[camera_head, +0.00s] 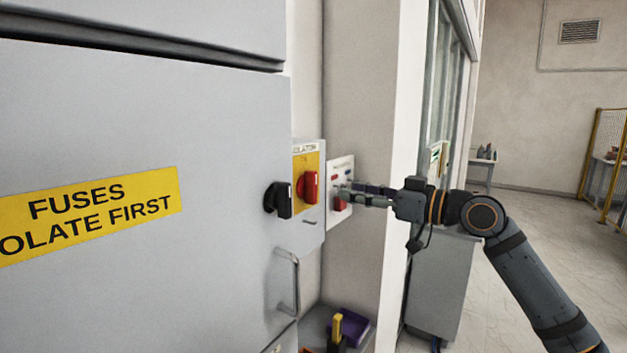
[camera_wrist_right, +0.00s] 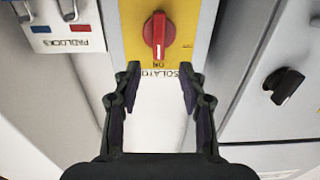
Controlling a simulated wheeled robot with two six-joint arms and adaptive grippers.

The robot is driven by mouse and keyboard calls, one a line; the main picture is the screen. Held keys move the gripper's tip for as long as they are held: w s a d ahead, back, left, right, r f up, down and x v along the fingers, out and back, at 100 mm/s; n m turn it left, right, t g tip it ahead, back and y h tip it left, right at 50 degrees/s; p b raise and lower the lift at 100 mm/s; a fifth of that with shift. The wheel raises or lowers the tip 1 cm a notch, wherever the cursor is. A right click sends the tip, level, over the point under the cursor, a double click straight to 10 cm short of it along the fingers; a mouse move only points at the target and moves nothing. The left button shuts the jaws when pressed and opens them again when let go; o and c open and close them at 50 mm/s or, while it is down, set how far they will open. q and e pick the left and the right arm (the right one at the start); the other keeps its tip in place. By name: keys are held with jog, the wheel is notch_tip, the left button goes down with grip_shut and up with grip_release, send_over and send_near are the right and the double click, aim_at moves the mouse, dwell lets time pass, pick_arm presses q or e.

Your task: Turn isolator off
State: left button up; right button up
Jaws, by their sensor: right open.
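The isolator is a grey box with a yellow panel (camera_head: 299,167) and a red rotary handle (camera_head: 308,187). In the right wrist view the red handle (camera_wrist_right: 158,36) sits on the yellow panel (camera_wrist_right: 190,14), its white mark in line with the word "ON". My right gripper (camera_head: 345,192) reaches in from the right in the head view, in front of the wall beside the isolator. In the right wrist view its open, empty fingers (camera_wrist_right: 157,88) point toward the handle, apart from it, with the lettering "ISOLATOR" between the fingertips. My left gripper is not in view.
A black rotary handle (camera_head: 278,199) is on the grey cabinet door (camera_head: 140,240), left of the isolator. A white padlock board (camera_head: 340,168) with red and blue padlocks hangs to the right. A door handle (camera_head: 290,280) sticks out below. Purple and yellow items lie on a low surface below.

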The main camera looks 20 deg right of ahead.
aim_at(316, 184)
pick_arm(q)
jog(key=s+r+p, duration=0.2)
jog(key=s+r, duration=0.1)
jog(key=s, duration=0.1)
pick_arm(e)
jog(key=p+x, duration=0.2)
jog(key=x, duration=0.2)
jog(key=p+x, duration=0.2)
jog(key=x, duration=0.3)
jog(key=shift+w+r+p, duration=0.15)
jog(key=shift+r+p, duration=0.05)
jog(key=shift+p, duration=0.15)
jog(key=shift+w+a, duration=0.1)
jog(key=shift+a, duration=0.15)
jog(key=shift+w+f, duration=0.2)
jog(key=shift+c, duration=1.4)
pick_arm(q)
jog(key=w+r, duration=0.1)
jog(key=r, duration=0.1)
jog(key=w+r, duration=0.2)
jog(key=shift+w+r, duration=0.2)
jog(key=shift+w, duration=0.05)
pick_arm(e)
grip_shut()
